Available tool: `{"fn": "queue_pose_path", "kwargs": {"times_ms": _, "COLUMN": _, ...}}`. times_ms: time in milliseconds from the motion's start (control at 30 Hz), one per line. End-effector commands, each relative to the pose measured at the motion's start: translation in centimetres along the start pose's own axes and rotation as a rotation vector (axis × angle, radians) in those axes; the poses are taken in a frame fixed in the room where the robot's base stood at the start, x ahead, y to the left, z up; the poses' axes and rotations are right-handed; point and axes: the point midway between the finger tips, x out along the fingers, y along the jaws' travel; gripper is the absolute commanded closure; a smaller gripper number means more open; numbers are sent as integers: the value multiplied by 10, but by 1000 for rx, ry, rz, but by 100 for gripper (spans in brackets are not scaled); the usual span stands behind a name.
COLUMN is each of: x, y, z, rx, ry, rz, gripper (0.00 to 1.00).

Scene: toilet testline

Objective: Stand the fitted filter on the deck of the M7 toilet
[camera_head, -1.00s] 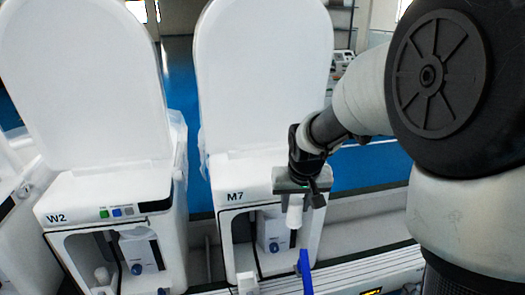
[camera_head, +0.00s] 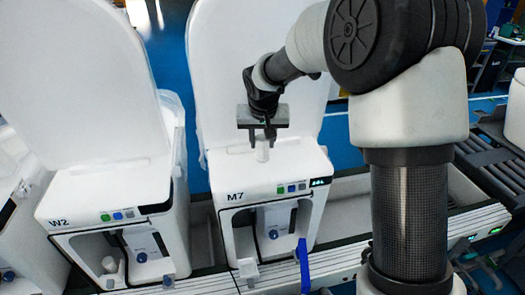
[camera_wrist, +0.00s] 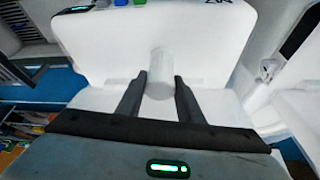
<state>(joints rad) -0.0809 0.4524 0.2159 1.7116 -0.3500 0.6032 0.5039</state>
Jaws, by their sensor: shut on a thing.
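The M7 toilet (camera_head: 225,205) stands in the middle of the head view, its tall white lid upright behind its deck (camera_head: 232,164). My gripper (camera_head: 262,140) points down over the deck, in front of the lid. It is shut on the filter (camera_head: 262,153), a small white cylinder held upright. In the wrist view the filter (camera_wrist: 160,70) sits between my two dark fingers, with the white deck (camera_wrist: 105,62) around it. The filter's lower end is at or just above the deck; I cannot tell whether it touches.
The W2 toilet (camera_head: 110,212) stands to the left with its lid up. M7's front buttons (camera_head: 291,188) lie below the deck edge. The deck around the filter looks clear.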

Motion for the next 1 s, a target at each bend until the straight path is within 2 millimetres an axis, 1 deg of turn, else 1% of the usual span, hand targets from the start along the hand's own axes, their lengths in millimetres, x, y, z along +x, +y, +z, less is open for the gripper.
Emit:
{"fn": "queue_pose_path", "kwargs": {"times_ms": 300, "x": 34, "y": 0, "z": 16, "rx": -1, "ry": -2, "rz": 0, "gripper": 90}}
{"fn": "queue_pose_path", "kwargs": {"times_ms": 533, "x": 34, "y": 0, "z": 16, "rx": 0, "ry": 1, "rz": 0, "gripper": 90}}
{"fn": "queue_pose_path", "kwargs": {"times_ms": 667, "x": 38, "y": 0, "z": 17, "rx": 0, "ry": 1, "rz": -1, "gripper": 90}}
{"fn": "queue_pose_path", "kwargs": {"times_ms": 700, "x": 37, "y": 0, "z": 17, "rx": 0, "ry": 0, "rz": -1, "gripper": 63}}
{"fn": "queue_pose_path", "kwargs": {"times_ms": 800, "x": 37, "y": 0, "z": 17, "rx": 0, "ry": 0, "rz": -1, "gripper": 48}}
{"fn": "queue_pose_path", "kwargs": {"times_ms": 1000, "x": 37, "y": 0, "z": 17, "rx": 0, "ry": 0, "rz": -1, "gripper": 48}}
